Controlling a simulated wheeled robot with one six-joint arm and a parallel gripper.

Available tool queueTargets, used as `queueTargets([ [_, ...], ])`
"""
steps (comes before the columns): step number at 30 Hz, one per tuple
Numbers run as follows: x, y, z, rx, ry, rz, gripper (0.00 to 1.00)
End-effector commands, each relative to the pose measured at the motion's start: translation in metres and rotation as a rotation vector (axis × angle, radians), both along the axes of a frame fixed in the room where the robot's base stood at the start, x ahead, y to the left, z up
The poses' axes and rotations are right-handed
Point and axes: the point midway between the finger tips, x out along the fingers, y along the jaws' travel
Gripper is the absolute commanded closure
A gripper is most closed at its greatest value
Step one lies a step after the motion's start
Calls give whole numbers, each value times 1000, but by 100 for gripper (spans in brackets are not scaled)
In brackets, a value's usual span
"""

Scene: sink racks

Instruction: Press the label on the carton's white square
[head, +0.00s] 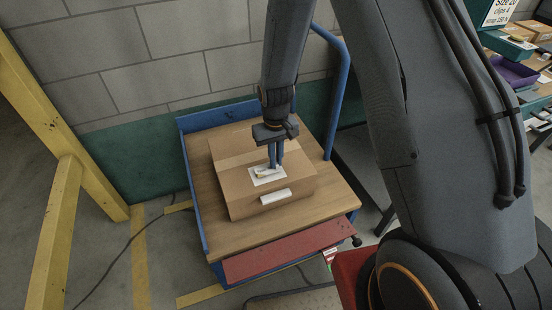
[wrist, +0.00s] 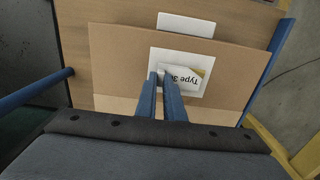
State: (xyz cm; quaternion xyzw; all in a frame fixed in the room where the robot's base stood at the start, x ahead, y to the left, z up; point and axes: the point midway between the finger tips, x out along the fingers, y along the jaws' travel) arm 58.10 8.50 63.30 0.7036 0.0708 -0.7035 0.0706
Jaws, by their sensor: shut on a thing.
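A brown carton (head: 240,190) sits on a wooden-topped trolley, and its top also shows in the wrist view (wrist: 120,50). The white square (head: 277,179) is on the carton's top, partly covered in the wrist view (wrist: 157,55). The label (wrist: 190,76) is white with a yellow corner and upside-down print reading about "Type 3". My gripper's blue fingers (wrist: 163,78) are shut on the label, and the fingertips (head: 274,166) are over the white square. The label overlaps the square and appears slightly turned against it. I cannot tell whether it touches. The fingers hide part of both.
A white block-like piece (head: 275,196) shows at the carton's near side. The trolley (head: 325,203) has blue rails and a red front panel (head: 285,252). A block wall stands behind, and a yellow post (head: 85,150) stands left. Bare wood surrounds the carton.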

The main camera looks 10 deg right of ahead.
Motion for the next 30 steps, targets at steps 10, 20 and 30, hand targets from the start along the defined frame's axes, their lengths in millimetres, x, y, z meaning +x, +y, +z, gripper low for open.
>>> queueTargets([
  [10,0,0,-4,0,0,0,100],
  [20,0,0,-7,0,0,0,100],
  [30,0,0,-10,0,0,0,100],
])
